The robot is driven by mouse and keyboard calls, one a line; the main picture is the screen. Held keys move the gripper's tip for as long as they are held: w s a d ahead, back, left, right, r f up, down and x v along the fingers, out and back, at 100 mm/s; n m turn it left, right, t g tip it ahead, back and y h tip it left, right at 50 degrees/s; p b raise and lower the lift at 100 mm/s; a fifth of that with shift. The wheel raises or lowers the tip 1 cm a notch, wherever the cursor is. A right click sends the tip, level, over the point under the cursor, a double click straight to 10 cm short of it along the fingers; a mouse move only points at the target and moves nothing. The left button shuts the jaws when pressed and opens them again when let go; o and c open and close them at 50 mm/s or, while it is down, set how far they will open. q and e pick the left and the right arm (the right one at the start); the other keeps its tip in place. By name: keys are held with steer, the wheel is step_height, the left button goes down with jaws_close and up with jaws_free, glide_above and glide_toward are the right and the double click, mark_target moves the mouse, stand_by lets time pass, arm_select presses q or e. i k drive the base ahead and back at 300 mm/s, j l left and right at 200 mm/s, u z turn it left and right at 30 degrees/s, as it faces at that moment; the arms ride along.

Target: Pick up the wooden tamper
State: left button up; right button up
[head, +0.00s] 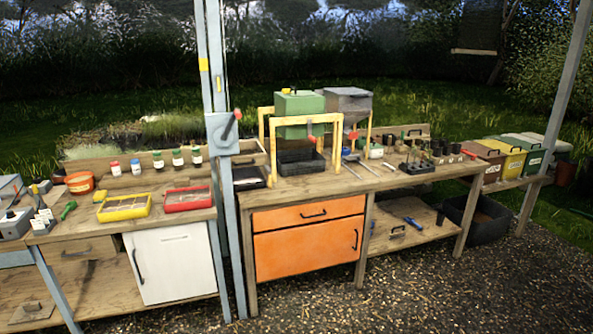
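A small flat wooden block with what looks like a raised grip (32,312) lies on the low shelf at the bottom left. It may be the wooden tamper, but it is too small to tell for sure. Neither of my grippers shows in the head view.
The left bench (180,207) holds a yellow tray (124,207), a red tray (188,199), an orange bowl (79,183) and several small jars. A blue-grey post (219,140) stands between the benches. A white cabinet (170,264) and an orange cabinet (308,255) fill space below. Gravel lies in front.

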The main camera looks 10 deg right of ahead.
mark_target(389, 142)
steer(key=i+z, duration=0.25)
steer(key=i, duration=0.55)
steer(key=i+z, duration=0.25)
steer(key=i, duration=0.5)
steer(key=i+z, duration=0.15)
steer(key=i, duration=0.35)
steer(key=i+j+z, duration=0.15)
steer(key=i, duration=0.3)
steer(key=i+j+z, duration=0.2)
steer(key=i, duration=0.3)
steer(key=i+j+z, duration=0.15)
steer(key=i, duration=0.3)
steer(key=j, duration=0.15)
